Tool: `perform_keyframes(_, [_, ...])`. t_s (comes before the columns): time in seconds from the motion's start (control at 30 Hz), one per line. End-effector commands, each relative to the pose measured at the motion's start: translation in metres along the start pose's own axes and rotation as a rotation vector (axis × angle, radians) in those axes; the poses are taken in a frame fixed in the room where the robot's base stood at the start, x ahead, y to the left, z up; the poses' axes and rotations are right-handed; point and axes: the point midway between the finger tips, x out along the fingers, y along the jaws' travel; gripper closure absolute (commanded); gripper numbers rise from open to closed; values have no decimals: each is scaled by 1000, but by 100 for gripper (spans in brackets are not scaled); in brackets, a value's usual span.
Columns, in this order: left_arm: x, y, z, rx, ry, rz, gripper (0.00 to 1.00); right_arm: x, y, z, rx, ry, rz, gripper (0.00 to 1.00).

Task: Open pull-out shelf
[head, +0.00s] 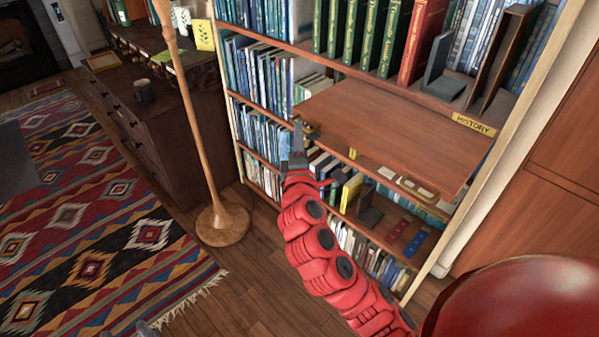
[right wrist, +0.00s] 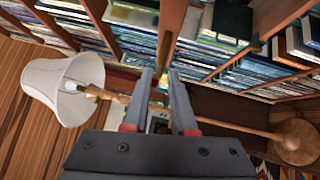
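The pull-out shelf (head: 390,130) is a flat reddish-brown board at the middle of the bookcase in the head view. It juts forward past the shelf above it, with its top bare. My right gripper (head: 297,142) is at the left end of its front edge. In the right wrist view, the right gripper (right wrist: 161,75) has its two fingers parallel with a narrow gap between them. A brown board edge (right wrist: 172,28) runs down towards this gap; contact is not clear. Grey parts at the bottom left of the head view may be my left gripper; its fingers cannot be made out.
Books fill the bookcase above and below, with a "HISTORY" label (head: 474,125) on the upper shelf. A floor lamp (head: 222,222) stands left of the bookcase, beside a dark cabinet (head: 165,140). A patterned rug (head: 90,220) covers the left floor.

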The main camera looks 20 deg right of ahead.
Motion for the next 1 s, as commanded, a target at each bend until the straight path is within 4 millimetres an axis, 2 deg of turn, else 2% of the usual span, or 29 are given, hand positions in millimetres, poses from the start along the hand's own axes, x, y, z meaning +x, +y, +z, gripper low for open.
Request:
perform_keyframes(0.2, [-9, 0, 2, 0, 0, 0, 50, -54, -3, -2, -2, 7, 1, 75])
perform_keyframes(0.23, [4, 0, -1, 0, -1, 0, 50, -58, 4, -2, 1, 8, -3, 75])
perform_keyframes(0.3, [19, -1, -3, 0, 1, 0, 50, -67, 5, -2, 2, 8, -8, 75])
perform_keyframes(0.4, [34, -2, -6, 0, 0, 0, 50, -82, 5, 0, -2, 5, -10, 75])
perform_keyframes(0.6, [52, -3, -9, 0, 0, 0, 50, -115, 3, -2, -2, 8, -5, 75])
perform_keyframes(0.8, [60, -3, -10, 0, 0, 0, 50, -134, 0, -2, -1, 5, -3, 75])
perform_keyframes(1.0, [60, -3, -10, 0, 0, 0, 50, -138, 0, -2, 1, 3, 0, 75])
